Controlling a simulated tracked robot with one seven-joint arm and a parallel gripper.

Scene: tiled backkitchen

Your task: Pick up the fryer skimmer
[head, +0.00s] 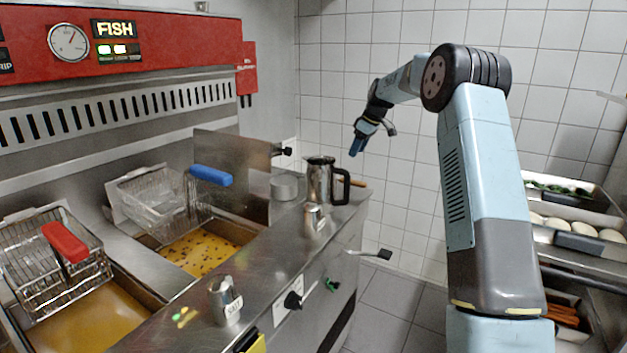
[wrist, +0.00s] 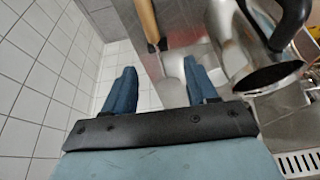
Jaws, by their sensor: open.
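My gripper (head: 358,147) hangs in the air in front of the tiled wall, above the far end of the steel counter. In the wrist view its two blue fingers (wrist: 160,72) are apart, with nothing held between them. A wooden handle (head: 353,182) shows behind the steel jug in the head view. In the wrist view the wooden handle (wrist: 147,20) lies ahead of the fingers, ending in a dark tip.
The steel jug (head: 319,182) with a black handle stands close to the wooden handle; the jug (wrist: 232,45) is right of the fingers in the wrist view. A small steel shaker (head: 313,217) and the salt shaker (head: 226,302) stand nearer. A blue-handled basket (head: 155,205) hangs over oil.

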